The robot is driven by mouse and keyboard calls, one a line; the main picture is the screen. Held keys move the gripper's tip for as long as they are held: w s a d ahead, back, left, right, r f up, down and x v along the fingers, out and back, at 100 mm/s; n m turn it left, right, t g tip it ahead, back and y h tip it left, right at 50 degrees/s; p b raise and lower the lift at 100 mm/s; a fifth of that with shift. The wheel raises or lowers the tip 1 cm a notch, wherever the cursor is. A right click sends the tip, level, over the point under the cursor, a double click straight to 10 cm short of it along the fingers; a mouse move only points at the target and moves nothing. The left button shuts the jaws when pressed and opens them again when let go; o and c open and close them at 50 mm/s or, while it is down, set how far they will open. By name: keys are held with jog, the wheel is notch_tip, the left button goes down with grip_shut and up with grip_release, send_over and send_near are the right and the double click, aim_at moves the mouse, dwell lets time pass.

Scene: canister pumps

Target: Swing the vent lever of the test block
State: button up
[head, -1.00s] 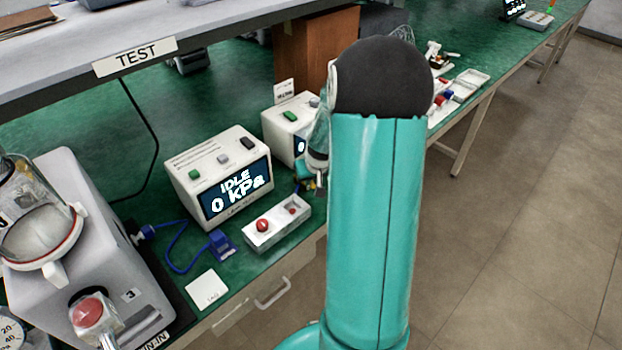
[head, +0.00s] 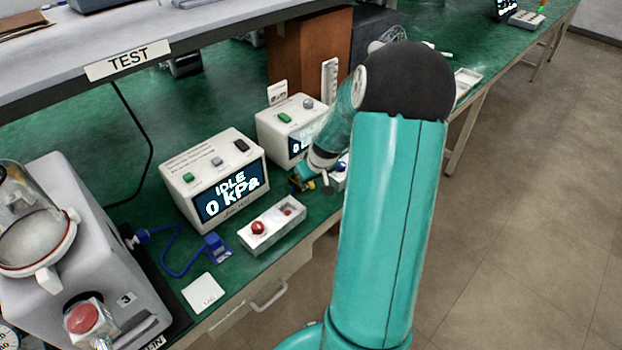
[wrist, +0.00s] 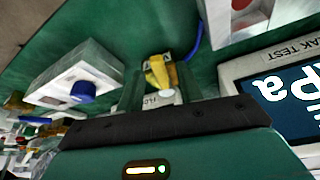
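A small test block with a yellow vent lever (wrist: 157,72) lies on the green bench in the wrist view, with a blue hose beside it and a white label in front. I see no grip on the lever. My arm hides part of this spot in the head view.
A tester reading IDLE 0 kPa (head: 215,180) stands left of the block, with a second tester (head: 290,125) behind. A white box with red buttons (head: 272,226) is in front. A white box with a blue knob (wrist: 75,78) stands left in the wrist view.

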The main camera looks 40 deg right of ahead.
jog(key=v, duration=1.4)
jog(key=shift+s+f, duration=0.1)
